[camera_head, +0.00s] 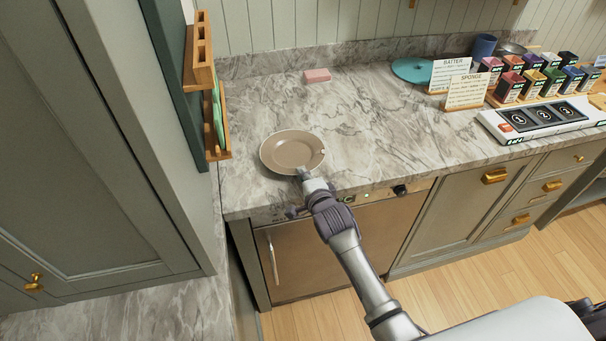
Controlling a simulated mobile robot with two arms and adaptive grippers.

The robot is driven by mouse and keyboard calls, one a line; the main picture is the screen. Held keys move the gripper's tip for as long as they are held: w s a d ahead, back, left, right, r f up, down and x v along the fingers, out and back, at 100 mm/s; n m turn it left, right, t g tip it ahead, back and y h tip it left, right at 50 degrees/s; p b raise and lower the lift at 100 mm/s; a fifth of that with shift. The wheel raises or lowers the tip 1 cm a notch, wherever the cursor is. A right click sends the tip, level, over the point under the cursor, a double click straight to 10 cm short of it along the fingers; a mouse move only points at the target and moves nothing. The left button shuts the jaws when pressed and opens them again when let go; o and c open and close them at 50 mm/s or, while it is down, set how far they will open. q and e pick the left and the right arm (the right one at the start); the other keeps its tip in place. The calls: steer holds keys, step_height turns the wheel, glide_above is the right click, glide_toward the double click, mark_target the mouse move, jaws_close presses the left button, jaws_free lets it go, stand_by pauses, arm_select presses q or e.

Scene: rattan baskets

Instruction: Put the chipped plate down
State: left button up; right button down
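The chipped plate (287,151) is round and beige-brown with a pale rim. A small pale notch shows on the right side of its rim. It is roughly level at the front left of the marble counter (375,130); I cannot tell whether it touches the top or is just above it. My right gripper (304,173) reaches in from the lower right. Its narrow fingertips are together on the plate's near rim and look shut on it, though they are small in this view. My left gripper is not in view.
A pink sponge-like block (317,75) lies behind the plate. A teal disc (412,70), two signs (467,91), several colored boxes (509,85) and a numbered white tray (543,119) stand to the right. A wooden rack (207,85) is at left. The middle counter is clear.

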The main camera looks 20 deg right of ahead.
steer(key=shift+f, duration=0.25)
steer(key=c, duration=1.2)
jaws_free()
steer(key=shift+c, duration=0.2)
steer(key=shift+s+f, duration=0.1)
steer(key=shift+f, duration=0.2)
steer(key=shift+s+f, duration=0.1)
steer(key=shift+s, duration=0.1)
steer(key=r+v, duration=0.1)
steer(key=v, duration=1)
steer(key=shift+s, duration=0.2)
